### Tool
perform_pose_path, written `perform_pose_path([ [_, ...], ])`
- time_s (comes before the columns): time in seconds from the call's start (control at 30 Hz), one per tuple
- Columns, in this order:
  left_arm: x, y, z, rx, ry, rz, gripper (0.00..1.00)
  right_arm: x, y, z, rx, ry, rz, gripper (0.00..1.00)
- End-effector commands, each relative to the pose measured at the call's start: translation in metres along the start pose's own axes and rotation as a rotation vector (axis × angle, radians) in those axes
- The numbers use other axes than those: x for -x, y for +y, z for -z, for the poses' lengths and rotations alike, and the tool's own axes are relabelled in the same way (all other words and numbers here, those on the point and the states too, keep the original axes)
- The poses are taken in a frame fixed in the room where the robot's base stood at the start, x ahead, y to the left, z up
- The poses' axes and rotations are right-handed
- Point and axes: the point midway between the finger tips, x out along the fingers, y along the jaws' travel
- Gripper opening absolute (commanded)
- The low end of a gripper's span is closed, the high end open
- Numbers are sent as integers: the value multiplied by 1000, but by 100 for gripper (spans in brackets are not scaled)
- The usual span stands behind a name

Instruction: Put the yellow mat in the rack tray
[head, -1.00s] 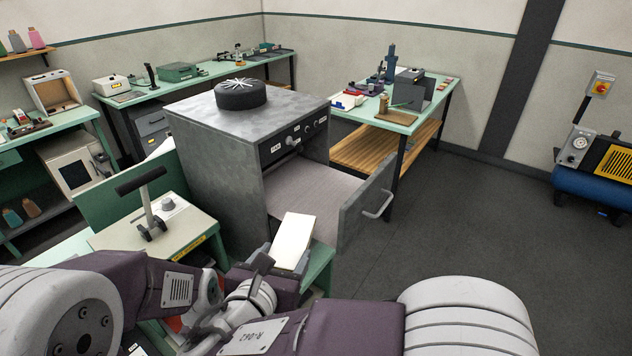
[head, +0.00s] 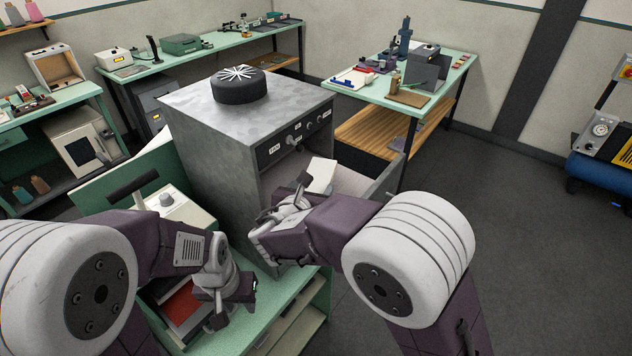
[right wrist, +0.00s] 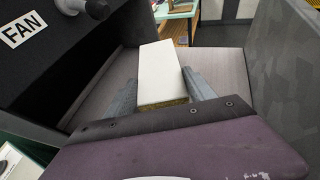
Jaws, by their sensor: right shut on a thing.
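The yellow mat (right wrist: 160,70) shows a plain off-white top face and a fuzzy yellow edge toward the right wrist camera; it also shows in the head view (head: 321,174). My right gripper (right wrist: 162,92) is shut on it, one finger along each side. The mat is inside the mouth of the grey oven-like cabinet, over the ribbed pinkish-grey rack tray (right wrist: 218,72), which also shows in the head view (head: 350,183). I cannot tell whether the mat touches the tray. My left gripper (head: 234,304) is open and empty above the green bench.
The grey cabinet (head: 215,130) carries a black round thing with a white star (head: 239,85) on top. Its knob panel (head: 290,135) lies above the opening. The open door (head: 385,183) stands to the right. Open floor (head: 520,230) lies further right.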

Motion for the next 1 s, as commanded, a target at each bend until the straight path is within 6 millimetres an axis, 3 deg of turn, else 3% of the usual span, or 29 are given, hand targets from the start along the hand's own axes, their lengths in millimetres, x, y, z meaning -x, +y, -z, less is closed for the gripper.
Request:
perform_pose_path([
  [0.1,8,0,1,0,0,0,36,-16,0,-8,1,0,1,23],
  [0.33,16,0,1,0,-1,0,36,-31,-1,-15,1,0,2,23],
  [0.53,23,0,2,0,0,0,36,-44,0,17,4,1,0,23],
  [0.93,16,0,2,0,0,0,36,-46,0,24,0,-1,-1,23],
  [0.97,16,0,2,0,0,0,36,-46,0,24,0,-1,-1,66],
  [1.0,17,0,2,0,0,0,36,-46,0,23,1,-1,-1,77],
])
